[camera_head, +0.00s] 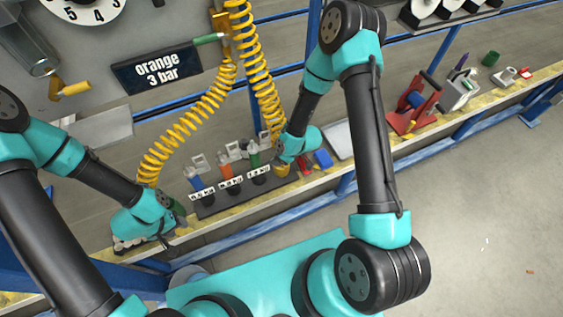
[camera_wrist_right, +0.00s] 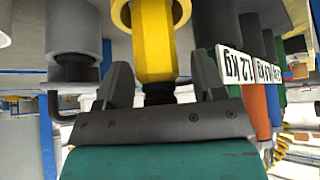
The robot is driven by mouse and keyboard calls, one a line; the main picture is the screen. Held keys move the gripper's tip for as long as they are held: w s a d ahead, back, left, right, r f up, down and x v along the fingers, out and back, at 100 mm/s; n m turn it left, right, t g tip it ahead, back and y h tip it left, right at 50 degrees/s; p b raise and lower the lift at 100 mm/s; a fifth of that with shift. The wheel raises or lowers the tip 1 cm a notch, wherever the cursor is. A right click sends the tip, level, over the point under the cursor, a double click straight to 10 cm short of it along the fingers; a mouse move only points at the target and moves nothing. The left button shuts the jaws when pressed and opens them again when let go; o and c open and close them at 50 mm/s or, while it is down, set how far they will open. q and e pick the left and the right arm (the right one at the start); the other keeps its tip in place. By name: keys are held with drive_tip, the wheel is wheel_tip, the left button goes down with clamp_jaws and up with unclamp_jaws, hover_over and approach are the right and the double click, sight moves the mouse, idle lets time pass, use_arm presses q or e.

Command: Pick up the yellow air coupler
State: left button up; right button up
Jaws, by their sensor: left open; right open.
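The yellow air coupler (camera_wrist_right: 154,42) fills the upper middle of the right wrist view, standing between the fingers of my right gripper (camera_wrist_right: 152,85). The fingers are open, with a gap visible on each side of it. In the head view a small yellow part (camera_head: 281,170) shows just under my right gripper (camera_head: 288,160), whose fingers are mostly hidden by the arm. My left gripper (camera_head: 168,222) is at the lower left, beside the workbench edge and below the end of a yellow coiled hose (camera_head: 190,118). Its fingers are hard to make out.
A dark rack (camera_head: 225,194) with blue, orange and green tools and weight labels stands left of my right gripper. A second coiled hose (camera_head: 262,88) hangs close by.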

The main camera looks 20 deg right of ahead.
drive_tip(key=shift+c, duration=0.4)
clamp_jaws()
drive_tip(key=shift+r, duration=0.1)
drive_tip(key=shift+r, duration=0.75)
wheel_tip(320, 180, up, 5)
drive_tip(key=shift+r, duration=0.2)
drive_tip(key=s+d, duration=1.1)
drive_tip(key=d, duration=0.2)
drive_tip(key=shift+s+d, duration=0.3)
drive_tip(key=shift+s, duration=0.1)
